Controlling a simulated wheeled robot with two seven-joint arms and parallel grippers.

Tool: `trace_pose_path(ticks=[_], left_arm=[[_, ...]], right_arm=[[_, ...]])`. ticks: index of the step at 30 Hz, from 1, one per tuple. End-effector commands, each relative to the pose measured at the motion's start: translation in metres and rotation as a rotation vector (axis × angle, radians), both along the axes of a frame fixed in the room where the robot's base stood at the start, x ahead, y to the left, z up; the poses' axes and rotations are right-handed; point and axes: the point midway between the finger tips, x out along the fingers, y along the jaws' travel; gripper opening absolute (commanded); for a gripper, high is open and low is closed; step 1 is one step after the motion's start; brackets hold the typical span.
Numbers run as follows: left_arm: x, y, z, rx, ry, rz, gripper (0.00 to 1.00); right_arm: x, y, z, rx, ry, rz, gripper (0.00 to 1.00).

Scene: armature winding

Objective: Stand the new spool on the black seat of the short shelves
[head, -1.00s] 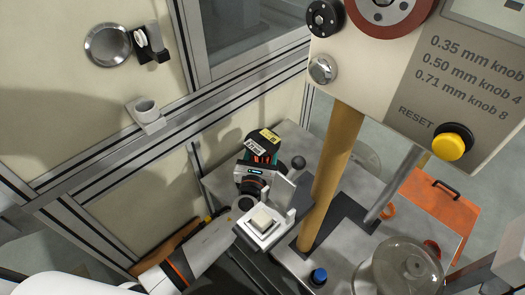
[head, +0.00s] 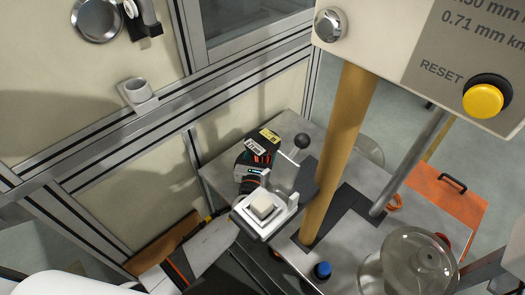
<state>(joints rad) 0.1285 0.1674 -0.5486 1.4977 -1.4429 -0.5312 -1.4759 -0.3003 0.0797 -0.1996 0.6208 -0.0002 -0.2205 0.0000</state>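No spool and no short shelves with a black seat can be made out in the head view. My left arm comes in from the bottom left, and its wrist runs behind a white block on a grey plate (head: 265,208). Past the wrist, a dark labelled body with a cyan light is what I take for my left gripper (head: 258,150). It is over the far left of the grey table. Its fingertips cannot be made out, nor whether it holds anything. My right gripper is out of view; only a grey piece shows at the bottom right edge.
A tan post (head: 336,150) rises from the grey table (head: 225,160) to a panel with a yellow reset button (head: 484,100). A clear glass dome (head: 405,262) and a blue button (head: 322,270) are at the front. An orange case (head: 450,208) lies at right. A framed wall is at left.

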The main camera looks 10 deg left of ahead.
Motion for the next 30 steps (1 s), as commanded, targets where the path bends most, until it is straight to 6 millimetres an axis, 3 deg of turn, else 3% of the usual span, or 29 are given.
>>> trace_pose_path(ticks=[21,22,26,30], left_arm=[[0.001,0.000,-0.007,-0.001,-0.008,0.000,0.00],[0.001,0.000,-0.006,-0.001,-0.008,0.000,0.63],[0.001,0.000,-0.007,-0.001,-0.006,0.000,0.84],[0.001,0.000,-0.009,0.000,-0.004,0.000,0.85]], right_arm=[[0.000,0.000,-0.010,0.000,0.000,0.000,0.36],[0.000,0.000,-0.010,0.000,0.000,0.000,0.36],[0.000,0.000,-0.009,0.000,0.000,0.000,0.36],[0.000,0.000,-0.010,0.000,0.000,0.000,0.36]])
